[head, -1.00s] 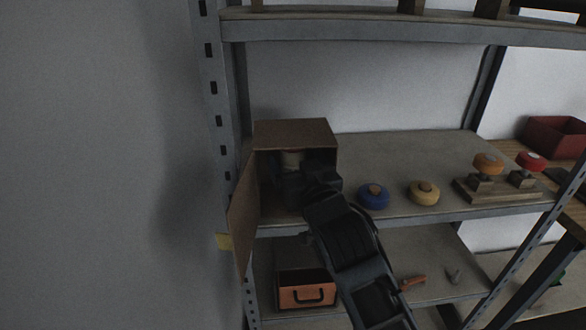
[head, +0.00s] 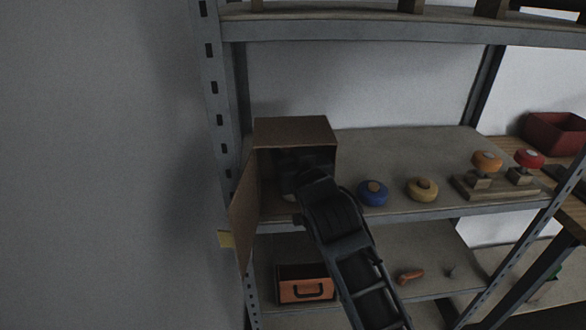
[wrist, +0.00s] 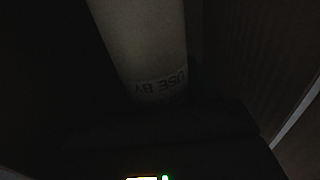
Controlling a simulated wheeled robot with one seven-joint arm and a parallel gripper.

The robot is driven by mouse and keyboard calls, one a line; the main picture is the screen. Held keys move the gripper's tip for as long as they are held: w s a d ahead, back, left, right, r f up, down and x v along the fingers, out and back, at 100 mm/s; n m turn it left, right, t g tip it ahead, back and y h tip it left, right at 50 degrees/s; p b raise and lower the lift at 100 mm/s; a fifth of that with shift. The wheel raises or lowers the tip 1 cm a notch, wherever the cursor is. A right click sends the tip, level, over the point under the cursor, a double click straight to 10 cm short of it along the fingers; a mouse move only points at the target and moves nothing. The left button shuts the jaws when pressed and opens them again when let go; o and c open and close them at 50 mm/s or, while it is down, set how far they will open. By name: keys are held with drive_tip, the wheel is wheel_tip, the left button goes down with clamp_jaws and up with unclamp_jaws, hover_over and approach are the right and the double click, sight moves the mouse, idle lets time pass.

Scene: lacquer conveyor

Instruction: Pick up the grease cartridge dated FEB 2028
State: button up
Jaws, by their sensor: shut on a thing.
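A pale cylindrical cartridge (wrist: 148,45) fills the upper middle of the wrist view. Its label shows the words "USE BY" upside down; the date is hidden or too dark to read. My gripper (wrist: 165,115) is shut on this cartridge, its fingers very dark in the wrist view. In the head view my gripper (head: 300,180) is inside the open brown box (head: 295,130) on the middle shelf, and the cartridge cannot be made out there.
The box's door (head: 242,215) hangs open at the left, near the shelf post (head: 216,110). A blue round object (head: 373,198) and a yellow one (head: 423,194) stand to the right. An orange drawer box (head: 306,289) sits below. The shelf's middle back is clear.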

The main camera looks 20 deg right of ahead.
drive_tip(key=c, duration=0.5)
drive_tip(key=shift+o, duration=0.2)
drive_tip(key=shift+b, duration=0.3)
